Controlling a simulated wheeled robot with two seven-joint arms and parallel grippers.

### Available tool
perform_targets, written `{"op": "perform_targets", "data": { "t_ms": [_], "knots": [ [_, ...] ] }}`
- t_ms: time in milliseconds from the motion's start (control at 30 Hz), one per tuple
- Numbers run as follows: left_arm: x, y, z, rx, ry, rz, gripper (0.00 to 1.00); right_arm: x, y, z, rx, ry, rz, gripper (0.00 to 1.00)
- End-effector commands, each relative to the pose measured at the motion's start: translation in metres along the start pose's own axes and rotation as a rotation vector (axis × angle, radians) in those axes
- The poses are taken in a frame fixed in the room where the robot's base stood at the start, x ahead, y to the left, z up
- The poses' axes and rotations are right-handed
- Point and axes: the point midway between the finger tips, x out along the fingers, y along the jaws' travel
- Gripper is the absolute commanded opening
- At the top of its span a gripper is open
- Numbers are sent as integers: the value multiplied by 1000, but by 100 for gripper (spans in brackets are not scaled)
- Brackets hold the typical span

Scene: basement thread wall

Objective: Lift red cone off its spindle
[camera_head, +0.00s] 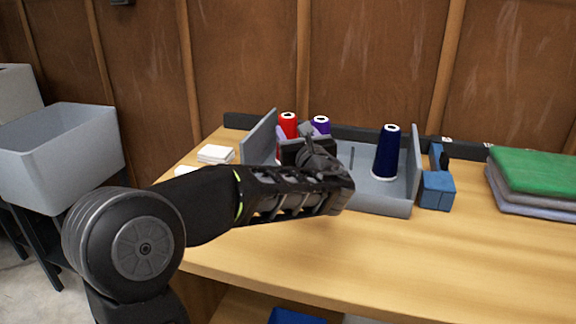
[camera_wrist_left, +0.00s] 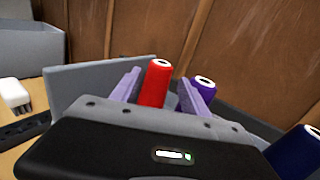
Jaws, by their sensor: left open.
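The red cone (camera_head: 288,122) stands upright at the back left of the grey tray (camera_head: 383,204), partly hidden by my left arm in the head view. In the left wrist view the red cone (camera_wrist_left: 156,83) shows between the two pale purple fingers of my left gripper (camera_wrist_left: 158,88). The gripper is open, with a finger to each side of the cone. I cannot tell whether either finger touches it. The cone's lower part and its spindle are hidden. My right gripper is not in view.
A purple cone (camera_head: 320,125) stands just right of the red one, close to the right finger. A navy cone (camera_head: 388,152) stands farther right in the tray. A blue block (camera_head: 437,190) and folded cloths (camera_head: 535,178) lie right. The table front is clear.

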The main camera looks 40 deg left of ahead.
Motion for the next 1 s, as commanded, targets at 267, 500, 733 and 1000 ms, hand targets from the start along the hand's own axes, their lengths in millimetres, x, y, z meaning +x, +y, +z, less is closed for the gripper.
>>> {"op": "perform_targets", "data": {
  "t_ms": [267, 500, 733, 1000],
  "knots": [
    [0, 1, -15, -1, -1, 0, 53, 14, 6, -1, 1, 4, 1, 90],
    [2, 1, -15, -1, -1, 1, 53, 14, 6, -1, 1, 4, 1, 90],
    [24, 1, -16, 0, -1, 2, 53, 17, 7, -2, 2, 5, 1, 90],
    [26, 0, -15, 0, -1, 0, 53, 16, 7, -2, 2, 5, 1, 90]
  ]
}}
